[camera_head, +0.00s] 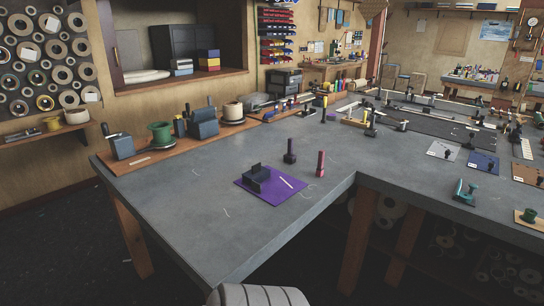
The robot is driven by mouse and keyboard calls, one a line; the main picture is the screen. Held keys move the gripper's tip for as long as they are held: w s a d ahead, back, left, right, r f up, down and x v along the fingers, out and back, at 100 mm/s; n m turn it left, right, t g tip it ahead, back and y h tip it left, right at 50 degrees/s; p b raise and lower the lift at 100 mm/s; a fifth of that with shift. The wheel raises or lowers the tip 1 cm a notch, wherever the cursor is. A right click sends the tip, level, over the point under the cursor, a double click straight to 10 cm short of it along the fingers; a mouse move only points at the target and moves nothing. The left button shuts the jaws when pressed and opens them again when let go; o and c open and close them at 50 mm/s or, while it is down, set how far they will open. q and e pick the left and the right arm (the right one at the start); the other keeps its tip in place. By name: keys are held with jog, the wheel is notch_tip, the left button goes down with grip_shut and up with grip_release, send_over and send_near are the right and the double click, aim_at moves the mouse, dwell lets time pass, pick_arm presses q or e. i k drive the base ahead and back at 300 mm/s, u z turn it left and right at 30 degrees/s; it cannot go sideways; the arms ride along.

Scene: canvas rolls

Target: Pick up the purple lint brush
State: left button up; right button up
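I cannot pick out the purple lint brush with certainty. A small pinkish-purple upright piece (320,164) stands on the grey table, close to its front right edge, and may be it. A purple mat (269,203) lies flat to its left, with a dark block (257,178) and a thin pale stick (286,182) on it. A dark upright tool (290,152) stands behind the mat, apart from the pinkish piece. Neither of my grippers is in view.
A grey L-shaped table (180,200) fills the middle, with bare room left and front of the mat. A wooden board (152,159) at its back left bears a green spool (161,132) and dark blocks. A teal tool (465,192) is on the right wing.

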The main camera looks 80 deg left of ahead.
aim_at(289, 158)
jog(key=i, duration=1.15)
jog(key=u, duration=2.2)
